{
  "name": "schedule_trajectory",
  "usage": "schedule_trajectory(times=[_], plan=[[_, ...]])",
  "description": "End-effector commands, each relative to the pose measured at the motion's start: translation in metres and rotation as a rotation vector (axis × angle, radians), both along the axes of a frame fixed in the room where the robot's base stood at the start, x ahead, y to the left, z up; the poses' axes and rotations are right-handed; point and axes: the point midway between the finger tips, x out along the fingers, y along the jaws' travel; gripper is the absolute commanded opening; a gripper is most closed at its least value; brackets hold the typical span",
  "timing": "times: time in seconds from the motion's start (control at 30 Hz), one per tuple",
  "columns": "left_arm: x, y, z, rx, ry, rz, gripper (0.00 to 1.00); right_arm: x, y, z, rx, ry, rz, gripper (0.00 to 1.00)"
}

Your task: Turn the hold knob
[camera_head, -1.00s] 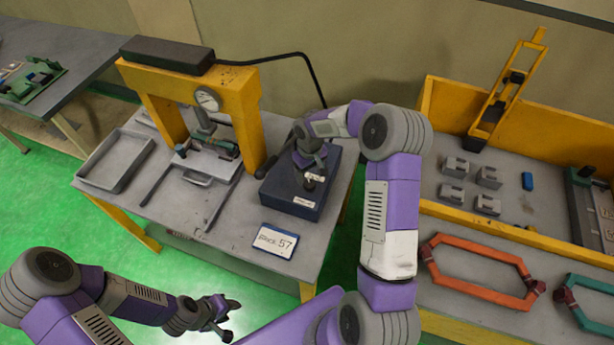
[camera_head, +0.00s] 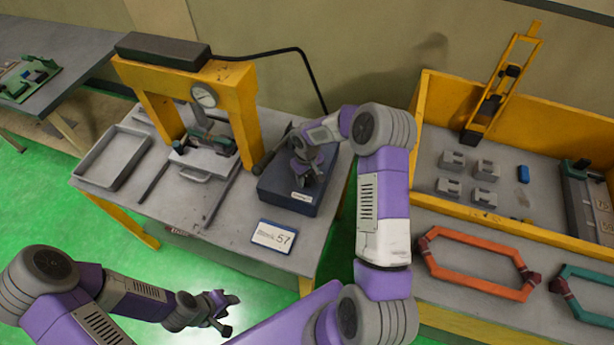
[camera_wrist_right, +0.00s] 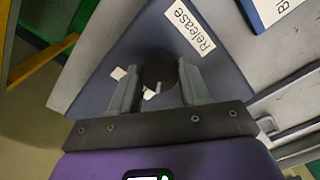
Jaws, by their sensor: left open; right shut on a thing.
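The dark blue control box (camera_head: 283,198) stands on the right part of the grey press table. Its dark round knob (camera_wrist_right: 158,70) sits between the two fingers of my right gripper (camera_wrist_right: 160,92) in the right wrist view. That gripper is shut on the knob; in the head view the gripper (camera_head: 307,180) covers it. A white label reading "Release" (camera_wrist_right: 189,28) lies beside the knob. White patches near the fingers are partly covered and I cannot read them. My left gripper (camera_head: 226,310) is open and empty, low in front of the table.
A yellow press (camera_head: 245,110) with a round gauge (camera_head: 204,96) stands left of the box, with a grey tray (camera_head: 112,158) further left. A numbered sign (camera_head: 273,236) lies at the table's front. A yellow-walled bench with an orange frame (camera_head: 475,265) is on the right.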

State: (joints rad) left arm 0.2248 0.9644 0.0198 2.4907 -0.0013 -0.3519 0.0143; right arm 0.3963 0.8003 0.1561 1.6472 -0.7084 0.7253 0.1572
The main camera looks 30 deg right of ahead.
Motion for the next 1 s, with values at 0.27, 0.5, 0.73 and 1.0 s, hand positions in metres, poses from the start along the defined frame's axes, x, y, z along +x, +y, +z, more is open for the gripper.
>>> schedule_trajectory(times=[0.27,0.5,0.73,1.0], plan=[[0.0,0.0,-0.0001,0.0,0.0,0.0,0.43,0.0002,-0.0001,0.0001,0.0,-0.001,0.002,0.15],[0.0,0.0,-0.0003,0.0,0.0,0.0,0.43,0.0002,-0.0001,0.0002,0.0,-0.001,0.009,0.15],[0.0,0.0,-0.0009,0.0,0.0,0.0,0.43,0.0002,0.0,0.0002,0.0,-0.001,0.022,0.15],[-0.0001,0.0,-0.0035,0.0,0.0,0.0,0.43,0.0002,-0.0001,-0.0001,-0.001,-0.001,0.092,0.15]])
